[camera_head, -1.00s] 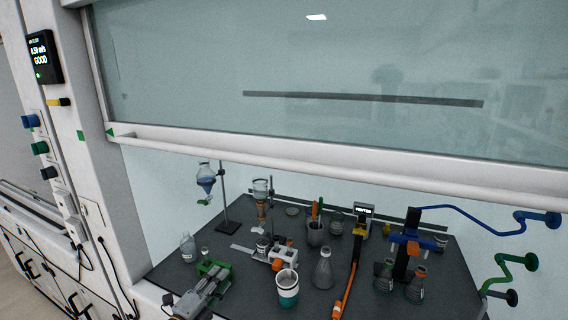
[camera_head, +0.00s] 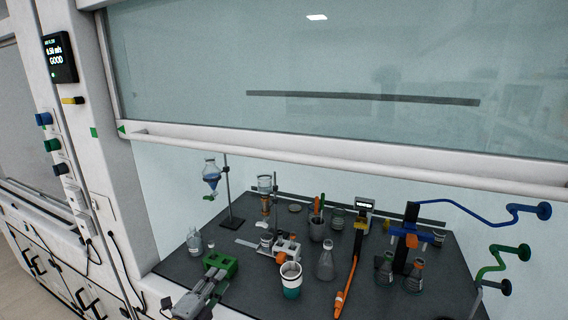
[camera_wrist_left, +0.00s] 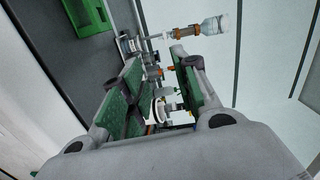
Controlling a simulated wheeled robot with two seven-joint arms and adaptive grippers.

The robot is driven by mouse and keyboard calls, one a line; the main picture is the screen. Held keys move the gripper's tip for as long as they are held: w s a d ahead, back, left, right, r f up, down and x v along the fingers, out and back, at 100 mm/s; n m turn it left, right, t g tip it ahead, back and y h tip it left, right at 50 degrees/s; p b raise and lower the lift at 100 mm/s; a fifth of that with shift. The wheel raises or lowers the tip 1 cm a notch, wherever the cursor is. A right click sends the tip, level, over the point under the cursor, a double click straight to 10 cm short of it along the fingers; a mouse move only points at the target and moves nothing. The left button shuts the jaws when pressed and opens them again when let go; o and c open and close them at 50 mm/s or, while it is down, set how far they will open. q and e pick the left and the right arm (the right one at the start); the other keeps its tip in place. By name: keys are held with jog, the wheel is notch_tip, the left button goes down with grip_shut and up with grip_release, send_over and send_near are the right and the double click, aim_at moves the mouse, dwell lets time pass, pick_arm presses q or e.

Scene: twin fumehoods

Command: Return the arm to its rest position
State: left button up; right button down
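My left gripper (camera_head: 215,278) is at the front left of the dark bench top, just in front of a green block (camera_head: 220,263). In the left wrist view my left gripper (camera_wrist_left: 165,75) has its two green-padded fingers apart, with no object held between them. The green block (camera_wrist_left: 88,15) shows at the upper left of that view, beside the fingers and apart from them. My right gripper is not in view.
The bench (camera_head: 185,268) lies under a raised glass sash (camera_head: 330,75). A small bottle (camera_head: 194,242), a white-and-teal cup (camera_head: 291,280) and a conical flask (camera_head: 325,262) stand nearby.

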pick_arm(q)
jog(key=s+a+f+n+g+y, duration=0.2)
jog(key=s+f+n+g+y, duration=0.1)
jog(key=s+f+n, duration=0.3)
jog(key=s+a+f+n+g+y, duration=0.3)
jog(key=s+f+n+y, duration=0.15)
jog(key=n, duration=0.35)
jog(key=s+d+f+n+g+h, duration=0.25)
jog(key=s+n+g, duration=0.35)
jog(key=s, duration=0.9)
notch_tip(320, 180, down, 34)
jog(key=s+m+g, duration=0.1)
jog(key=s+g, duration=0.2)
jog(key=s+a+f, duration=0.2)
jog(key=s+f, duration=0.7)
jog(key=s, duration=0.2)
jog(key=s+a+f, duration=0.2)
jog(key=s+f, duration=0.8)
jog(key=s, duration=0.1)
jog(key=shift+a+f+g+y, duration=0.2)
jog(key=shift+f+g+y, duration=0.1)
jog(key=shift+g+y, duration=0.1)
jog(key=shift+w, duration=0.1)
dwell(0.7)
